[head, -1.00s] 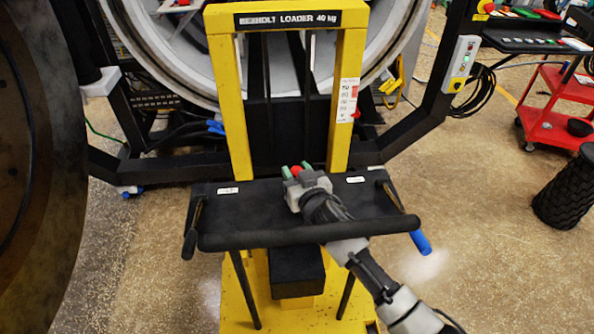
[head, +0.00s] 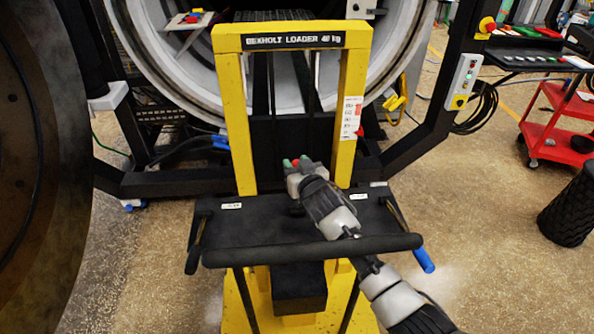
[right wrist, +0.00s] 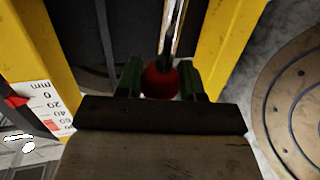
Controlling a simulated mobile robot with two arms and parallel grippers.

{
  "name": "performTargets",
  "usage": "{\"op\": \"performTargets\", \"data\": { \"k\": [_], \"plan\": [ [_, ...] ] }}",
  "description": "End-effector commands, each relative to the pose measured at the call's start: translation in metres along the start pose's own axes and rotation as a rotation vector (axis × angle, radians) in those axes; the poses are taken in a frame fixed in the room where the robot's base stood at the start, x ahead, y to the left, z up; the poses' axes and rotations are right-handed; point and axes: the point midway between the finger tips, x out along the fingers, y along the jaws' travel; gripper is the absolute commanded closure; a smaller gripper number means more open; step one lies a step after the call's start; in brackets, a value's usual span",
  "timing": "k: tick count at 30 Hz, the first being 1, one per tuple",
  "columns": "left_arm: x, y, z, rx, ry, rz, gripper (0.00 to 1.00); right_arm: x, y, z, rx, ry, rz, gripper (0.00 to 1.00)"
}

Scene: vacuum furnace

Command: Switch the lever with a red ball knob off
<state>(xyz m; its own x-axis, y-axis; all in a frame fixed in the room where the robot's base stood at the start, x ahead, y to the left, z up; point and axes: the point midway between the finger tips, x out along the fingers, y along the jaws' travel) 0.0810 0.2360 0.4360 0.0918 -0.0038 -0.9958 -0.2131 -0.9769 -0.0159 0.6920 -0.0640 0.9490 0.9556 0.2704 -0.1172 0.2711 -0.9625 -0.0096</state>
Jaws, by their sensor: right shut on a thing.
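The lever's red ball knob (head: 295,162) shows between the fingertips of my right gripper (head: 296,163), over the black panel of the yellow loader. In the right wrist view the red ball knob (right wrist: 161,80) sits between the two green-tipped fingers (right wrist: 161,84), with a thin metal rod rising behind it. My right gripper is shut on the knob. Most of the lever and its base are hidden by my gripper and wrist in the head view. My left gripper is not in view.
The yellow loader frame (head: 233,125) rises on both sides of the gripper. A black handlebar (head: 300,250) runs across the front, under my right forearm. A red cart (head: 545,140) stands at the far right and a black ribbed cylinder (head: 570,205) at the right.

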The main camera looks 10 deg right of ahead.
Motion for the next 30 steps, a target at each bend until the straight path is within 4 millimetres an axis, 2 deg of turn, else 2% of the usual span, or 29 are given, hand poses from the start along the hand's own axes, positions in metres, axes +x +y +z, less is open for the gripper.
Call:
{"op": "performTargets", "data": {
  "k": [12, 13, 17, 26, 30],
  "plan": [
    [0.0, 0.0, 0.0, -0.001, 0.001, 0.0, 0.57, 0.001, 0.002, 0.0, -0.001, 0.001, 0.002, 1.0],
    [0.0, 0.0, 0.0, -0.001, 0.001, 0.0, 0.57, 0.001, 0.002, 0.0, -0.001, 0.001, 0.002, 0.58],
    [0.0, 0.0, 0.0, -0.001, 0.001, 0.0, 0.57, 0.001, 0.001, 0.0, -0.001, 0.0, 0.002, 0.38],
    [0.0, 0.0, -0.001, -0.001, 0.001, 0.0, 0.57, 0.0, 0.001, 0.001, 0.0, -0.001, 0.001, 0.38],
    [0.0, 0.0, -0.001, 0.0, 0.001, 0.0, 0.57, -0.009, 0.001, 0.001, 0.0, 0.0, 0.0, 0.38]
  ]
}}
